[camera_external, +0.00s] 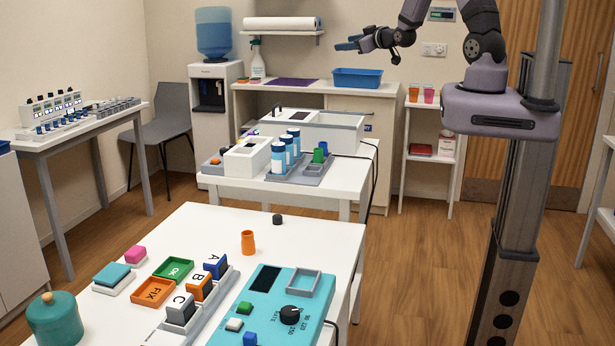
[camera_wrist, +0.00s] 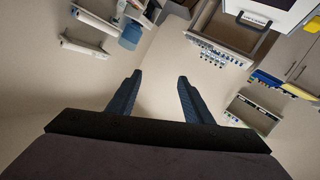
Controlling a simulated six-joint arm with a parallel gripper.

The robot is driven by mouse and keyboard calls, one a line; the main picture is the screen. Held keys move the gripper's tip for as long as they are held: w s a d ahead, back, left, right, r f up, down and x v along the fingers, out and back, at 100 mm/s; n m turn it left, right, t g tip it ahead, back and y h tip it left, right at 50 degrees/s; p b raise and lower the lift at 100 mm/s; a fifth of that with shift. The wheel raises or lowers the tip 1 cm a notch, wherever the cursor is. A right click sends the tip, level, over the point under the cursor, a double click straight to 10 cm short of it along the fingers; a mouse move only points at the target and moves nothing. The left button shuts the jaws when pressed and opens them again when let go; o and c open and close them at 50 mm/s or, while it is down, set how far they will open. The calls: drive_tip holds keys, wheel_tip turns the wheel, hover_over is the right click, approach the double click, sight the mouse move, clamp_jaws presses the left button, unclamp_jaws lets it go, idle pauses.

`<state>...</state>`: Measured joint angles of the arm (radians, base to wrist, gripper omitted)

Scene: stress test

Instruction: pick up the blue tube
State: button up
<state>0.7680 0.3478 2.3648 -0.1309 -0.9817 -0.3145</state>
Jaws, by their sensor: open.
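Three blue cylinders with white bands stand upright in a grey rack on the middle white table: a front one (camera_external: 278,158), a middle one (camera_external: 287,149) and a back one (camera_external: 295,141). Small blue pieces (camera_external: 40,130) also show on the far-left table. I cannot tell which of these is the blue tube. My gripper (camera_external: 345,43) is raised high near the back wall, well above and apart from the tables. In the wrist view my gripper (camera_wrist: 159,77) has its two dark blue fingers spread, with nothing between them.
The near white table (camera_external: 210,222) holds letter blocks, trays, a teal device (camera_external: 258,318) and an orange cup (camera_external: 248,242). A blue bin (camera_external: 357,78) sits on the back counter below my gripper. Open floor lies to the right of the tables.

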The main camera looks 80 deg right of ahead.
drive_tip(key=a+f+y+b, duration=0.2)
drive_tip(key=a+f+b, duration=0.1)
drive_tip(key=a+f, duration=0.4)
drive_tip(key=s+a+f+t+y+b, duration=0.1)
drive_tip(key=a+f+y+b, duration=0.1)
drive_tip(key=a+f, duration=0.6)
drive_tip(key=s+a+f+n+y+b, duration=0.1)
drive_tip(key=a+f+y+b, duration=0.2)
drive_tip(key=a+f, duration=0.4)
drive_tip(key=shift+s+a+f+t+b, duration=0.15)
drive_tip(key=shift+f+b, duration=0.15)
drive_tip(key=shift+f, duration=1.55)
drive_tip(key=shift+s+a+f+t+b, duration=0.15)
drive_tip(key=shift+f+b, duration=0.1)
drive_tip(key=shift+f, duration=1.6)
drive_tip(key=shift+w+d+f+p, duration=0.1)
drive_tip(key=shift+w+d+p, duration=0.1)
drive_tip(key=shift+w, duration=0.15)
drive_tip(key=shift+w+d+p, duration=0.1)
drive_tip(key=shift+w+p, duration=0.1)
drive_tip(key=shift+w, duration=0.1)
drive_tip(key=shift+p+x, duration=0.6)
drive_tip(key=shift+x, duration=1.3)
drive_tip(key=shift+s+f, duration=0.1)
